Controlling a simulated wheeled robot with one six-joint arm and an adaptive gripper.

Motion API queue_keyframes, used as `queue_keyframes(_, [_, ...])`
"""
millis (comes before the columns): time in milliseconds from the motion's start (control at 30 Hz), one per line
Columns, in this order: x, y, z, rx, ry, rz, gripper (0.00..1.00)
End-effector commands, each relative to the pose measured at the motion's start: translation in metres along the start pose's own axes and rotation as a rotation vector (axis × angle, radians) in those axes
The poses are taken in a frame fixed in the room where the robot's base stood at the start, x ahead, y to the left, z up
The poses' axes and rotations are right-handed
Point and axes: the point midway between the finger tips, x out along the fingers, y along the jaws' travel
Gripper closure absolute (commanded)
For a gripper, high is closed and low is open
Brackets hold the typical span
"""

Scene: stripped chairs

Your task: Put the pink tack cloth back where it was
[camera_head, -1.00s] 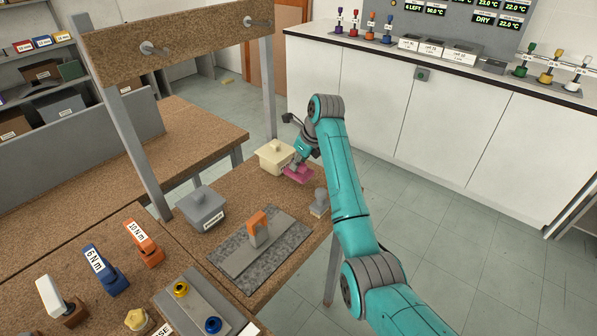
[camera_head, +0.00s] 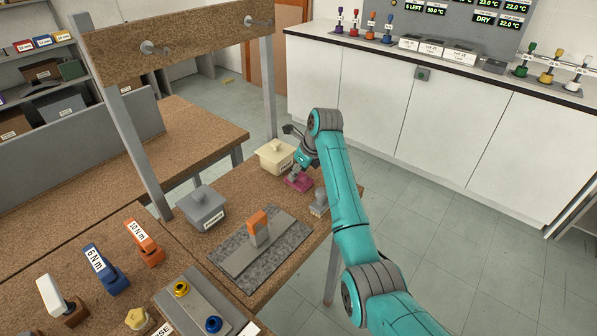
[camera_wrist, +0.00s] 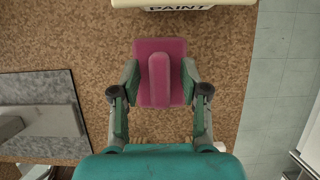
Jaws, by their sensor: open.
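The pink tack cloth (camera_wrist: 175,53) is a flat pink pad with a raised ridge along its middle. It lies on the brown workbench, just below the cream PAINT box in the wrist view. In the head view the cloth (camera_head: 298,184) shows beneath my gripper (camera_head: 301,172). In the wrist view my gripper (camera_wrist: 160,82) has its two fingers apart, one on each side of the ridge. The fingertips are beside the cloth's lower part; I cannot tell whether they touch it.
The cream lidded box (camera_head: 277,157) stands close behind the cloth. A small grey-topped block (camera_head: 319,203) is at the bench's right edge. A grey lidded box (camera_head: 203,209) and a speckled mat (camera_head: 291,237) with an orange-handled tool (camera_head: 258,229) lie nearer.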

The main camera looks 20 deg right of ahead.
Motion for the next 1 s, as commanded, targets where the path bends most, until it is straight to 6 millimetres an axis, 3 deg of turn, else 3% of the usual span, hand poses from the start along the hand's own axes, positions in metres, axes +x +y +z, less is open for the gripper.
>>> queue_keyframes(267, [-0.022,-0.001,0.002,0.000,-0.002,-0.002,0.55])
queue_keyframes(700, [-0.104,-0.001,0.001,0.000,-0.001,-0.002,0.55])
queue_keyframes(1000, [-0.122,0.000,0.001,0.000,0.000,0.000,0.55])
